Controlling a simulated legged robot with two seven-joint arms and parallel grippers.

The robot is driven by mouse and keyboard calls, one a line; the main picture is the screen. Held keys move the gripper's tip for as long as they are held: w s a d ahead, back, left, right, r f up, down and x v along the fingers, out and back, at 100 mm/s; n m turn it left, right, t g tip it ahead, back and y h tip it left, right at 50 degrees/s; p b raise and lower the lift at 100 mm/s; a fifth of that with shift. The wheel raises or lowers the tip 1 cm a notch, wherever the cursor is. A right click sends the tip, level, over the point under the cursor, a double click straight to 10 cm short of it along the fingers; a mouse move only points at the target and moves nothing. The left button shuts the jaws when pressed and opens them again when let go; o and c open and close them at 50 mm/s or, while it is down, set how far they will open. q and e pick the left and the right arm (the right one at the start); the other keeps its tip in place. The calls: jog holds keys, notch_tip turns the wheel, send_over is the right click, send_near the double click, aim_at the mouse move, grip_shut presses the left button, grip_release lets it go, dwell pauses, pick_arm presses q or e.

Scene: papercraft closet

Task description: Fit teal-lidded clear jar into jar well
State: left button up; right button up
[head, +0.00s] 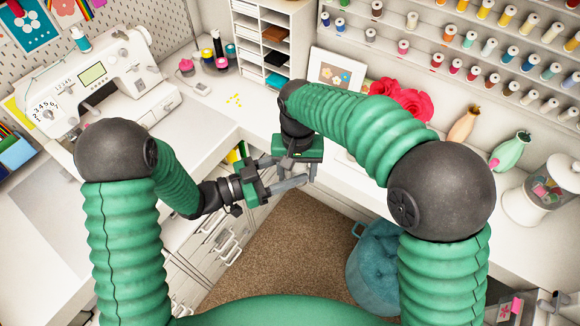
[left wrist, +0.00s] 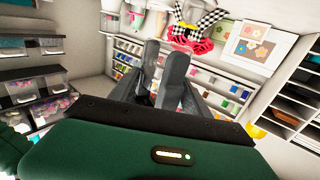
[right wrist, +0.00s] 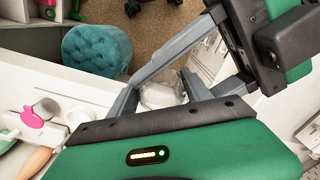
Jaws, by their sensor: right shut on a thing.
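My right gripper (right wrist: 160,84) points down over the gap between the counters. Its fingers stand apart with a pale, see-through-looking thing (right wrist: 160,96) between them, which fits the clear jar. I see no teal lid on it; it is mostly hidden by the fingers and gripper body. In the head view my right gripper (head: 300,168) hides whatever it holds. My left gripper (head: 285,175) is just below and left of it, pointing right. In the left wrist view its fingertips (left wrist: 164,52) look close together with nothing clear between them. I cannot make out the jar well.
A sewing machine (head: 110,80) stands on the left counter. A white cubby organiser (head: 262,40) is at the back. Two vases and a clear candy jar (head: 550,183) stand on the right counter. A blue tufted stool (head: 376,265) is on the carpet below.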

pick_arm(q)
jog(key=shift+s+d, duration=0.15)
jog(key=c, duration=0.5)
pick_arm(e)
jog(key=shift+w, duration=0.15)
pick_arm(q)
jog(key=shift+c, duration=0.8)
pick_arm(e)
jog(key=o, duration=1.4)
pick_arm(q)
jog(key=shift+s+d, duration=0.1)
pick_arm(e)
jog(key=shift+o, duration=0.3)
jog(key=shift+a+r, duration=0.1)
